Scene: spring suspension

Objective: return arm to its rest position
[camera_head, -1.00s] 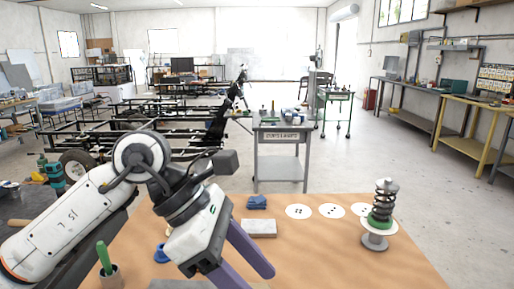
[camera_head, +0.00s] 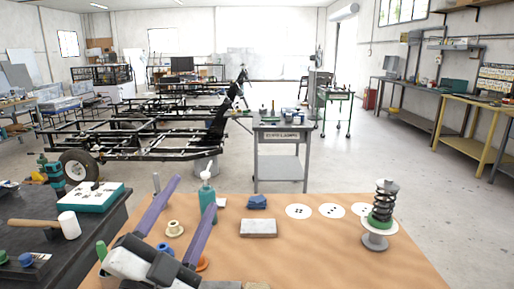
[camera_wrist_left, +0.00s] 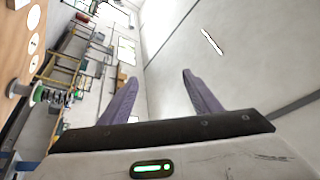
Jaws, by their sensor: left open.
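My left gripper (camera_head: 177,213) is at the lower left of the head view, over the left part of the wooden table. Its two purple fingers are spread wide apart and point up and away, with nothing between them. In the left wrist view the fingers (camera_wrist_left: 155,90) are also apart and empty, with the room's wall beyond. The spring suspension (camera_head: 381,213) stands upright on its round base at the table's right side, well apart from my gripper. It also shows at the left of the left wrist view (camera_wrist_left: 55,95). My right gripper is not seen.
The table (camera_head: 330,260) holds a teal bottle (camera_head: 207,203), a cream spool (camera_head: 174,229), a blue cloth (camera_head: 257,202), a grey block (camera_head: 258,228) and white dotted discs (camera_head: 299,211). A dark bench (camera_head: 60,255) with a mallet (camera_head: 68,225) is at left. The table's front middle is clear.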

